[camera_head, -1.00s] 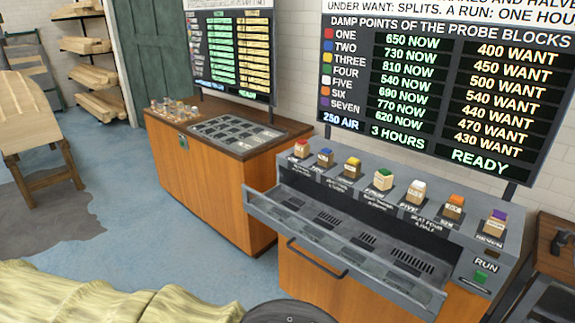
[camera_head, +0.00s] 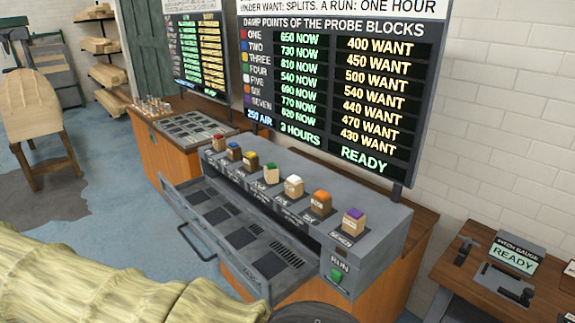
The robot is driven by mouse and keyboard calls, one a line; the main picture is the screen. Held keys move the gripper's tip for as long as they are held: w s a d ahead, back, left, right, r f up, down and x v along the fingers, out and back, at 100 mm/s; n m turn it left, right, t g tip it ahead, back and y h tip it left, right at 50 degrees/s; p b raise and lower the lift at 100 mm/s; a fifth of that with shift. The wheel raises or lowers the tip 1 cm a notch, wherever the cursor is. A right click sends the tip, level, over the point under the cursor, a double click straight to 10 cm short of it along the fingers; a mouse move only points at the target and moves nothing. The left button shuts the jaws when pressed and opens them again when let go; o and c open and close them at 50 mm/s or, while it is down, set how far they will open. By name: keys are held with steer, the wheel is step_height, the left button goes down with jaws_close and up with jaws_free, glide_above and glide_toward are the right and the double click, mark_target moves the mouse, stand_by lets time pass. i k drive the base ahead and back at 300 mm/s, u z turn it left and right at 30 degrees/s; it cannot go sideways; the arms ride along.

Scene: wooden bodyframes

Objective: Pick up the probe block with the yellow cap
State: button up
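The probe block with the yellow cap (camera_head: 250,162) stands upright on top of the grey machine, third from the left in a row of wooden blocks. To its left are the red-capped block (camera_head: 218,142) and the blue-capped block (camera_head: 233,152). To its right are blocks capped green (camera_head: 271,173), white (camera_head: 293,186), orange (camera_head: 320,203) and purple (camera_head: 353,222). The blocks stand apart from one another. My gripper is not in view.
The machine's drawer (camera_head: 240,247) is pulled open and juts out at the front. A green RUN button (camera_head: 337,275) is at its right end. A pitch gauge (camera_head: 514,255) stands on a bench at right.

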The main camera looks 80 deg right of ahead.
mark_target(250, 159)
steer(key=k, duration=0.2)
steer(key=z, duration=1.9)
